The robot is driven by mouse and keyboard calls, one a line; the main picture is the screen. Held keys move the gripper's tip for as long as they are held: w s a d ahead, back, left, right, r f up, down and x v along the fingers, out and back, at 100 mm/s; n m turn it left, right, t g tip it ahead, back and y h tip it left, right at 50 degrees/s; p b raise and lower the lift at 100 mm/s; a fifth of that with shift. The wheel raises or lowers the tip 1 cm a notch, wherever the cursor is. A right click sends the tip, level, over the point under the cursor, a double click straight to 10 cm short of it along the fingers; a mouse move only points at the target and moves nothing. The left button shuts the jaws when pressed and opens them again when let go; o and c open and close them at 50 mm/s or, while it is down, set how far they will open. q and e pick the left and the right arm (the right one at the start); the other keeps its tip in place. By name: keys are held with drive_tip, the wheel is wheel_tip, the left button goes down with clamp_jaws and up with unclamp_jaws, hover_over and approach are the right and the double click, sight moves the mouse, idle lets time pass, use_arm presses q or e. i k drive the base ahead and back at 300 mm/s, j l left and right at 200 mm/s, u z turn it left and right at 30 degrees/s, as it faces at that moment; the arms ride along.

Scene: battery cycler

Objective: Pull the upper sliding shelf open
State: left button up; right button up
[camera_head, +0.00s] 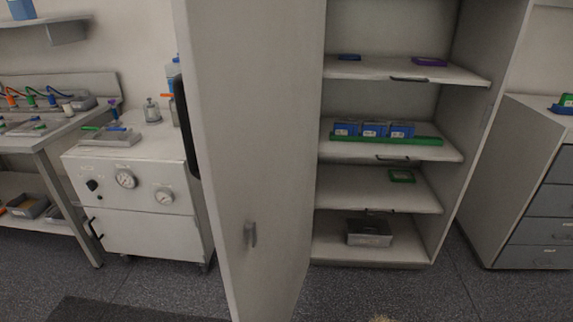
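The tall cabinet (471,110) stands open in the head view, with its door (250,130) swung out towards me on the left. Its top shelf (380,69) has a dark handle (408,79) at the front edge. A small blue item (349,57) and a purple item (429,62) lie on that shelf. The shelf below (440,155) also has a front handle (392,159) and carries a green tray (425,141) with blue boxes (374,130). I cannot tell how far either shelf is drawn out. Neither of my grippers is in view.
A lower shelf (425,200) holds a green item (401,176); a grey box (369,232) sits on the cabinet floor. A gauge unit (150,230) and workbench (55,140) stand left, a drawer unit (515,150) right. The floor before the cabinet is clear.

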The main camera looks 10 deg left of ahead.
sight(398, 69)
drive_tip(key=i+j+z, duration=0.1)
drive_tip(key=j+z, duration=0.4)
drive_tip(key=j, duration=0.6)
drive_tip(key=k+j+z, duration=0.15)
drive_tip(key=j+z, duration=0.35)
drive_tip(key=j, duration=0.55)
drive_tip(key=i+l, duration=0.1)
drive_tip(key=l, duration=0.4)
drive_tip(key=l+u, duration=0.4)
drive_tip(key=l, duration=0.15)
drive_tip(key=l+u, duration=0.4)
drive_tip(key=l, duration=0.2)
drive_tip(key=l+u, duration=0.7)
drive_tip(key=l, duration=0.25)
drive_tip(key=l+u, duration=0.35)
drive_tip(key=k+l+u, duration=0.1)
drive_tip(key=l+u, duration=0.3)
drive_tip(key=l, duration=0.15)
